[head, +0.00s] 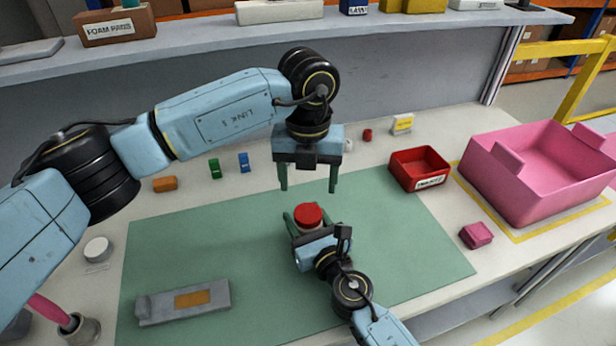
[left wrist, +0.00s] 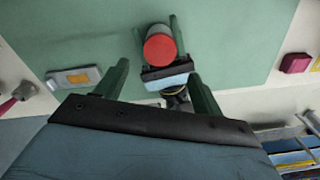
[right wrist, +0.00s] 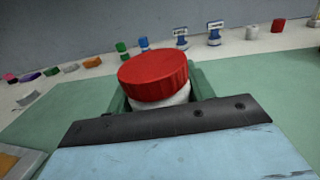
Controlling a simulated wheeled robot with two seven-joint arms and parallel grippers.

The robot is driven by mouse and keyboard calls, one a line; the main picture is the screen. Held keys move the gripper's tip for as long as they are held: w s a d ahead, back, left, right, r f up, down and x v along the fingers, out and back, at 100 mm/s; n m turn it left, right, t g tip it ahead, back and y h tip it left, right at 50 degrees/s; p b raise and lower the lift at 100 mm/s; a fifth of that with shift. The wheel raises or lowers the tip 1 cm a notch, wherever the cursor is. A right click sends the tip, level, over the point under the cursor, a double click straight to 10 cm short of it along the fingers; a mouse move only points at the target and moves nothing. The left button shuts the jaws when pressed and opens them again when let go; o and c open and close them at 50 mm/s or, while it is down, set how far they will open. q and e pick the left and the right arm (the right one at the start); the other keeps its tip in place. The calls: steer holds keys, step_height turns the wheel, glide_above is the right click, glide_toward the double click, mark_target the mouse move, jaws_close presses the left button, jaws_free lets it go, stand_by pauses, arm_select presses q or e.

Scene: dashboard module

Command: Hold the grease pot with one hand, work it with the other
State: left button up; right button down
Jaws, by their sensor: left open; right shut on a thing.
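The grease pot (head: 308,216) is a small white pot with a red ribbed lid. It stands upright on the green mat (head: 400,240). My right gripper (head: 304,226) is shut around the pot's body, below the lid; the right wrist view shows the lid (right wrist: 155,75) clear above the jaws. My left gripper (head: 308,188) is open and empty, pointing down above and behind the pot. In the left wrist view the red lid (left wrist: 160,47) lies beyond the open left fingers (left wrist: 160,85). The pot's lower part is hidden by the right gripper.
A grey block with an orange patch (head: 184,301) lies at the mat's front left. A red bin (head: 419,168), a pink crate (head: 545,170) and a small pink box (head: 476,235) are on the right. Small coloured items line the back. The mat's left middle is clear.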

mark_target(308, 213)
arm_select(q)
steer(key=shift+f, duration=0.15)
steer(key=shift+f, duration=3.9)
steer(key=c, duration=1)
steer(key=o, duration=1.2)
steer(key=shift+r, duration=0.1)
step_height(308, 213, up, 12)
steer(key=shift+f, duration=0.1)
